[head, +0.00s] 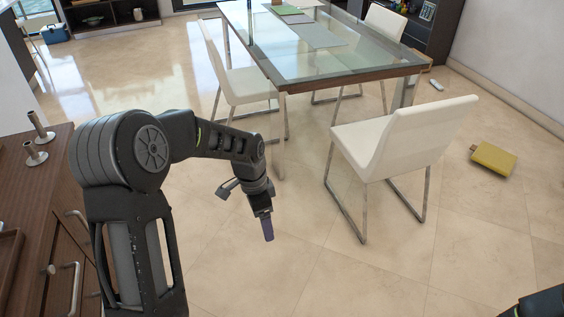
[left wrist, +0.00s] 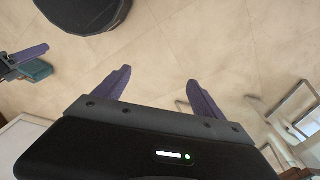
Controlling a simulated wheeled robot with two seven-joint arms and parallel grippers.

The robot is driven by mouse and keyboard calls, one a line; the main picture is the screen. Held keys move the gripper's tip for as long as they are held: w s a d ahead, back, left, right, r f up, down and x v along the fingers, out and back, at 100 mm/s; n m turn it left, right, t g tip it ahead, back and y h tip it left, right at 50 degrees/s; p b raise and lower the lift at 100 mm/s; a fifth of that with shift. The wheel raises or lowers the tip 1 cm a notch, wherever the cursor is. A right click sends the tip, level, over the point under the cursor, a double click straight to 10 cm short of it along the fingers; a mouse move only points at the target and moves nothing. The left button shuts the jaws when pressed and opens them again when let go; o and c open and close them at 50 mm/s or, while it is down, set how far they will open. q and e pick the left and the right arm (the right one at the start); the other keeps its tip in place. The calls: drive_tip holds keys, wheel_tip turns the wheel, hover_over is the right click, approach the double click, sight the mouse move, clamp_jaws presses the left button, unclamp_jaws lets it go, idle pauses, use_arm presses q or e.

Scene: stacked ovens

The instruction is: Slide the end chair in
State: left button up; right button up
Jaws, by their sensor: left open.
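The end chair (head: 400,139) is white with metal legs. It stands at the near right end of the glass table (head: 330,62), apart from its edge and turned at an angle. My left gripper (head: 267,228) hangs low over the floor, to the left of the end chair and not touching it. In the left wrist view my left gripper (left wrist: 158,88) shows two purple fingers spread apart with only floor between them. At the bottom right corner of the head view a dark part of my right arm shows, but its gripper is out of the picture.
Other white chairs (head: 238,82) stand along the table's left and far right (head: 386,20) sides. A yellow book-like object (head: 493,158) lies on the floor at right. A wooden cabinet (head: 52,165) with handles stands at left. The tiled floor in front of the chair is clear.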

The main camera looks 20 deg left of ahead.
use_arm(q)
drive_tip(key=s+d+f+n+h, duration=0.1)
drive_tip(key=s+d+f+n, duration=0.1)
drive_tip(key=s+d+f, duration=0.4)
drive_tip(key=s+d+f+n+h, duration=0.1)
drive_tip(key=s+d+f+n, duration=0.15)
drive_tip(key=d+f, duration=0.6)
drive_tip(key=s+d+f+n, duration=0.3)
drive_tip(key=s+d, duration=0.1)
drive_tip(key=s, duration=0.2)
drive_tip(key=s+d+f+n+h, duration=0.1)
drive_tip(key=s+d+f+n, duration=0.2)
drive_tip(key=s, duration=0.4)
drive_tip(key=shift+d+f, duration=0.4)
drive_tip(key=shift+d, duration=0.15)
